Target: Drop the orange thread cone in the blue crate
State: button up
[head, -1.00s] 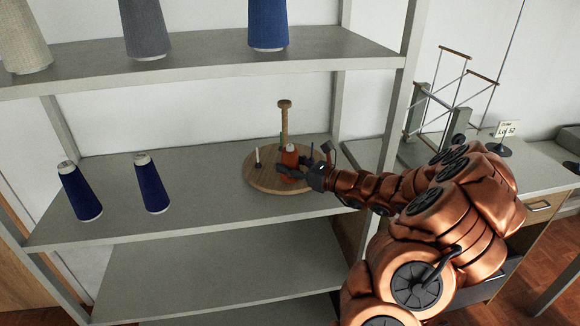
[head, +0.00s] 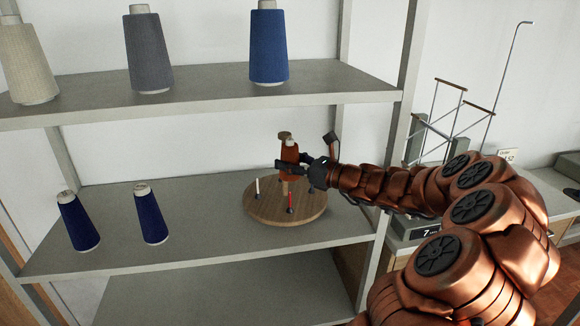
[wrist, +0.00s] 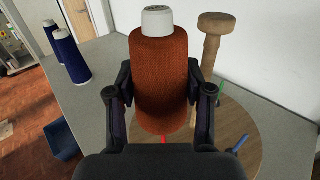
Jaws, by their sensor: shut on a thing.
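The orange thread cone (head: 289,152) is held upright by my gripper (head: 290,166), above the round wooden turntable (head: 264,210) on the middle shelf. In the wrist view the cone (wrist: 160,75), with its white top, sits between the two black fingers, which are closed on its sides. Its base is clear of the turntable pegs. A blue open container, apparently the blue crate (wrist: 61,140), shows low at the left of the wrist view, beyond the shelf edge. The head view does not show it.
The turntable has a thick wooden centre post (wrist: 213,45) and several thin coloured pegs. Two navy cones (head: 78,221) stand on the shelf to the left. The upper shelf (head: 200,100) holds white, grey and blue cones. A metal upright (head: 400,130) stands behind my arm.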

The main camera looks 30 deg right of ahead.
aim_at(297, 149)
jog(key=shift+r+p, duration=1.6)
jog(key=shift+r, duration=0.6)
jog(key=shift+f, duration=0.1)
